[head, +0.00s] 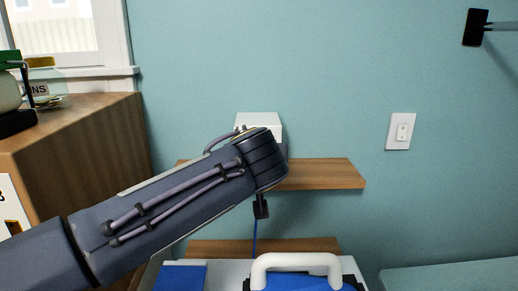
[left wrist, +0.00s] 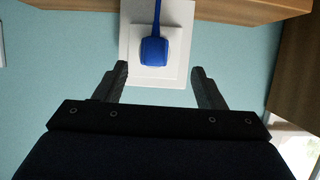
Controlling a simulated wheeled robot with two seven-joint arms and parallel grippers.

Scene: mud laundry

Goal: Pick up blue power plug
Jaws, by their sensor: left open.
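The blue power plug (left wrist: 154,50) sits in a white outlet plate (left wrist: 176,75) on the wall in the left wrist view. Its blue cord runs up to the top edge of that view. My left gripper (left wrist: 160,76) is open, with one finger on each side below the plug. The fingers appear apart from the plug, and nothing is between their tips but the plate behind. In the head view my left arm reaches the wall, and the gripper (head: 261,206) is mostly hidden behind the wrist. The plug is hidden there, but a blue cord (head: 255,236) hangs below. My right gripper is not in view.
A lower wooden board (head: 215,247), a blue item with a white handle (head: 295,262), and a wooden cabinet (head: 85,135) are near. A light switch (head: 401,131) is on the right wall.

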